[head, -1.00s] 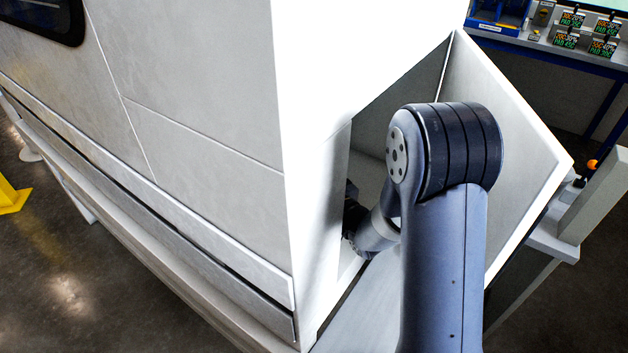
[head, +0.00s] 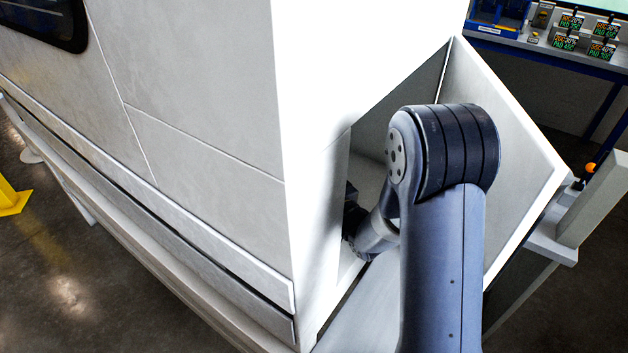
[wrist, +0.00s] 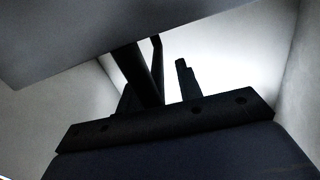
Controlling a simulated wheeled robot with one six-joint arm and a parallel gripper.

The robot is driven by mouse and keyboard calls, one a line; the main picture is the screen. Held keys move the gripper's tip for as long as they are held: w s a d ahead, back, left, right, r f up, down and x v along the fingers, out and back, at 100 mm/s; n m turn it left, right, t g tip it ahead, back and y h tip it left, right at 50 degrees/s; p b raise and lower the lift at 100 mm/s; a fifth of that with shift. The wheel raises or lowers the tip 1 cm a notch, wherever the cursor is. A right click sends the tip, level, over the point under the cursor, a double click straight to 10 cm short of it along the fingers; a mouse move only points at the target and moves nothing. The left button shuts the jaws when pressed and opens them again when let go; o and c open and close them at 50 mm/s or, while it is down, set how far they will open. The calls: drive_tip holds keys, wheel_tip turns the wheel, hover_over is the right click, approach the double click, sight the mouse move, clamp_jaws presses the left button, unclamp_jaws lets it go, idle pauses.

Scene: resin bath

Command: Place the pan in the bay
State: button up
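My gripper (wrist: 158,92) reaches inside an open-fronted white enclosure, the bay (head: 515,150). In the wrist view its two dark fingers stand apart, with a bright gap beside the right finger. A grey flat slab (wrist: 110,35), which may be the pan, spans the upper left of that view. A dark upright bar (wrist: 138,72) runs from its lower edge down between the fingers; it looks like a handle, but it is too dark to be sure. In the head view, my arm and the enclosure wall hide the gripper tips and whatever is near them.
The large white machine body (head: 200,130) fills the left and closely flanks my arm. The bay's side panel stands right of the arm. A pale post (head: 600,195) with an orange knob beside it is further right. A bench (head: 560,50) with small displays stands behind.

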drive_tip(key=b+v, duration=0.2)
drive_tip(key=v, duration=1)
drive_tip(key=shift+r+b, duration=0.2)
drive_tip(key=shift+b, duration=0.1)
drive_tip(key=shift+c, duration=0.5)
